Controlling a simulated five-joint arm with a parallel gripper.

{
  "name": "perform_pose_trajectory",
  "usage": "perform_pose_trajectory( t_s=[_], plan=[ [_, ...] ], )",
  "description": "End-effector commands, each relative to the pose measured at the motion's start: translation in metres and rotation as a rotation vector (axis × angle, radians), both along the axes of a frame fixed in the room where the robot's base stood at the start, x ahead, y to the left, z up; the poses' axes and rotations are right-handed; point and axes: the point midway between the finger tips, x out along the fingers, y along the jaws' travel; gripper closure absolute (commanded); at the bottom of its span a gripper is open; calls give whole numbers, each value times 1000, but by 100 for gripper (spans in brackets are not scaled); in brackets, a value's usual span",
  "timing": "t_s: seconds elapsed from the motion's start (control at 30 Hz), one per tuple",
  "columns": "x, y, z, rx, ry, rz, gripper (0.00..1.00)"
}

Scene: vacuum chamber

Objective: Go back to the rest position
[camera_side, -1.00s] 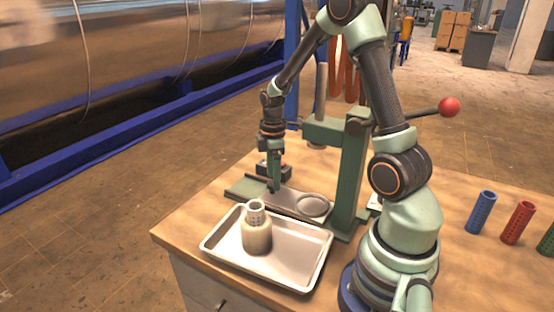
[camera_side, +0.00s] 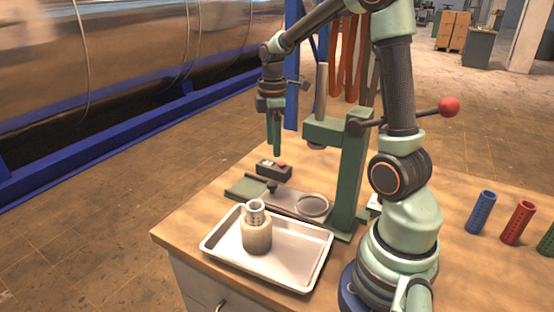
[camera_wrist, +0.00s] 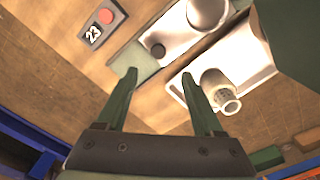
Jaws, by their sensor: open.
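My gripper (camera_side: 276,152) hangs in the air, fingers down, above the left end of a green press. In the wrist view its two fingers (camera_wrist: 160,78) stand apart with nothing between them. The arm is bent, with its upper part raised. A beige bottle (camera_side: 257,236) with a perforated light neck stands upright in a metal tray (camera_side: 300,275), below and in front of the gripper. The bottle also shows in the wrist view (camera_wrist: 220,88), right of the fingers.
The press column (camera_side: 348,180) stands between gripper and arm base, its red-knobbed lever (camera_side: 448,107) reaching right. A small box with a red button (camera_side: 273,169) lies behind the press base. Blue (camera_side: 481,212), red (camera_side: 517,223) and green (camera_side: 547,240) cylinders stand at the right.

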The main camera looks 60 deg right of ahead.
Motion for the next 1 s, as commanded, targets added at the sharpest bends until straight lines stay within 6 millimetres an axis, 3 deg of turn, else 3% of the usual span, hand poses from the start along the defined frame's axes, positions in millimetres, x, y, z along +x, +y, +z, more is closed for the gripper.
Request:
perform_pose_trajectory(
  t_s=[0.17, 0.4, 0.6, 0.8, 1.0],
  plan=[
    [0, 17, 14, -16, -39, -54, 31],
    [-12, 76, 52, -27, -196, -283, 31],
    [-33, 123, 72, 32, -331, -494, 31],
    [-53, 156, 80, 127, -429, -669, 31],
    [-62, 169, 81, 186, -466, -757, 31]
  ],
)
